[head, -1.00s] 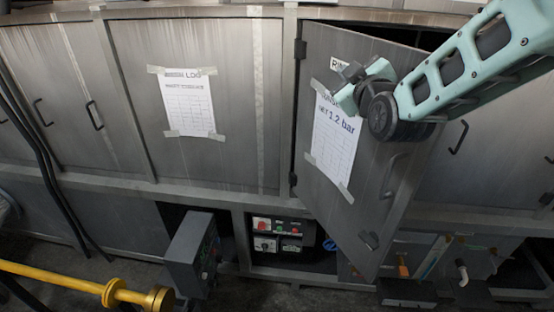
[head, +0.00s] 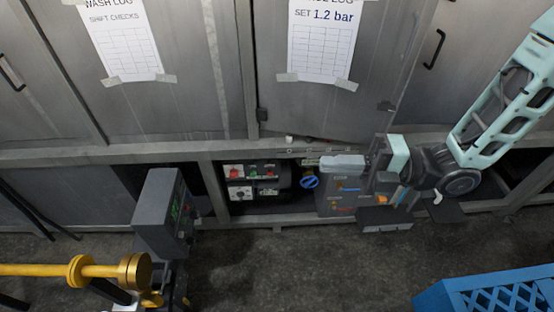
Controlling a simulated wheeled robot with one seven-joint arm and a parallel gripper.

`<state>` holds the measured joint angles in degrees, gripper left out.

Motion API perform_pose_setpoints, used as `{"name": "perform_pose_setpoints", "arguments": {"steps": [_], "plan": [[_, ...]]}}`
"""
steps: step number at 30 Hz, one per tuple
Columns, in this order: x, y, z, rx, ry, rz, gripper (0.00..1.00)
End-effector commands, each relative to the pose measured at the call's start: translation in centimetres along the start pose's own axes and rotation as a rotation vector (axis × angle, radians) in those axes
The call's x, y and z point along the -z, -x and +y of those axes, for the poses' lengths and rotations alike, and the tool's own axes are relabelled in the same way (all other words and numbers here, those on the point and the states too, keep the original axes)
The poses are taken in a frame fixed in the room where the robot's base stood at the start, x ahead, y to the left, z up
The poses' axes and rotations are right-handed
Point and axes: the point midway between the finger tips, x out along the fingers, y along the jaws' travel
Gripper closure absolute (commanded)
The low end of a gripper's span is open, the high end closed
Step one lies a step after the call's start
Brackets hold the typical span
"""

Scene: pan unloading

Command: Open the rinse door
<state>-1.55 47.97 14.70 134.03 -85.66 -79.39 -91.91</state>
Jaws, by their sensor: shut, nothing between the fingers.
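The rinse door (head: 345,104) is a grey steel panel at top centre right in the head view. It carries a paper sheet (head: 318,40) reading "SET 1.2 bar". Its lower edge slants out from the cabinet frame, so it stands ajar; the upper part is out of view. A small dark latch (head: 386,106) sits near its lower right corner. My gripper (head: 378,164) is shut and empty, below the door's lower right corner and in front of the lower bay. Its fingertips are hard to make out against the grey parts behind. I cannot tell if it touches anything.
A control panel (head: 255,181) with coloured buttons sits in the lower bay, beside a blue valve wheel (head: 309,182). A blue crate (head: 490,294) is at lower right. The middle floor is clear.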

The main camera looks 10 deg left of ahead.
Motion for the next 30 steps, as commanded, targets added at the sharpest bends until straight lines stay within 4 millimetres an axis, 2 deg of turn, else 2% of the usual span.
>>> {"name": "perform_pose_setpoints", "arguments": {"steps": [5,18,24,30], "plan": [[0.2,-2.4,0.4,0.000,-0.002,0.007,1.00],[0.1,-11.1,0.5,0.002,-0.002,0.004,1.00],[0.0,-13.2,0.3,0.002,-0.002,0.000,1.00],[0.0,-13.8,0.0,0.002,-0.001,0.000,1.00]]}}
